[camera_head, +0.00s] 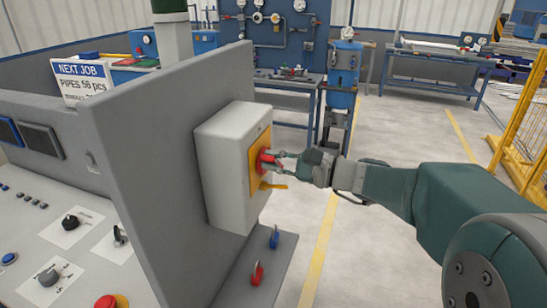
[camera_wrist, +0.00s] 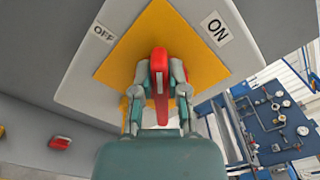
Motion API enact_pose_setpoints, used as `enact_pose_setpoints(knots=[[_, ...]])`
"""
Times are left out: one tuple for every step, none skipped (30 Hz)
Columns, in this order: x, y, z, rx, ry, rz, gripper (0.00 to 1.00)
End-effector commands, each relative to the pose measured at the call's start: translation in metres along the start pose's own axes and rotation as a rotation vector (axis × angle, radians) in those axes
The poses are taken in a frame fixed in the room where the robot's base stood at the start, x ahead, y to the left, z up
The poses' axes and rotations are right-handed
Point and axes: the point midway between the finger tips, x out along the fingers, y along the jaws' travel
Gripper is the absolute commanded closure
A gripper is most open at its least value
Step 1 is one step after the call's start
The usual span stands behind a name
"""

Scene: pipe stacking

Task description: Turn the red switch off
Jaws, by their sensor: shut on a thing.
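The red switch (camera_wrist: 158,72) is a rotary handle on a yellow plate (camera_wrist: 140,45), fixed to a light grey box (camera_head: 215,165). In the wrist view, an OFF label (camera_wrist: 103,34) is at the upper left of the plate and an ON label (camera_wrist: 215,28) at the upper right. My gripper (camera_wrist: 159,85) is shut on the red handle, one finger on each side. In the head view, my gripper (camera_head: 277,160) reaches the red switch (camera_head: 266,161) from the right and partly hides it. The handle looks nearly upright in the wrist view, between the two labels.
The box is mounted on a grey panel (camera_head: 150,130). Red (camera_head: 257,273) and blue (camera_head: 274,238) levers sit on the ledge below. A control desk (camera_head: 60,240) stands left. Open floor and a yellow fence (camera_head: 520,130) are right.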

Motion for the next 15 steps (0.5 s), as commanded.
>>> enact_pose_setpoints(knots=[[0.0,0.002,0.0,-0.041,0.0,0.002,1.0],[0.0,0.003,0.0,-0.07,0.0,0.002,1.0],[0.0,0.004,0.0,-0.108,0.0,0.002,1.0],[0.0,0.005,0.0,-0.136,0.0,0.002,1.0],[0.0,0.006,-0.001,-0.164,0.0,0.003,1.0],[0.0,0.007,-0.001,-0.202,0.0,0.003,1.0],[0.0,0.008,-0.001,-0.23,0.0,0.003,1.0],[0.0,0.009,-0.001,-0.259,-0.001,0.003,1.0],[0.0,0.01,-0.001,-0.295,-0.001,0.003,1.0],[0.0,0.011,-0.002,-0.323,-0.001,0.003,1.0],[0.0,0.011,-0.002,-0.351,-0.001,0.003,1.0],[0.0,0.013,-0.002,-0.387,-0.001,0.003,1.0],[0.0,0.013,-0.003,-0.413,-0.001,0.004,1.0],[0.0,0.014,-0.003,-0.438,-0.001,0.004,1.0],[0.0,0.015,-0.003,-0.471,-0.001,0.004,1.0]])
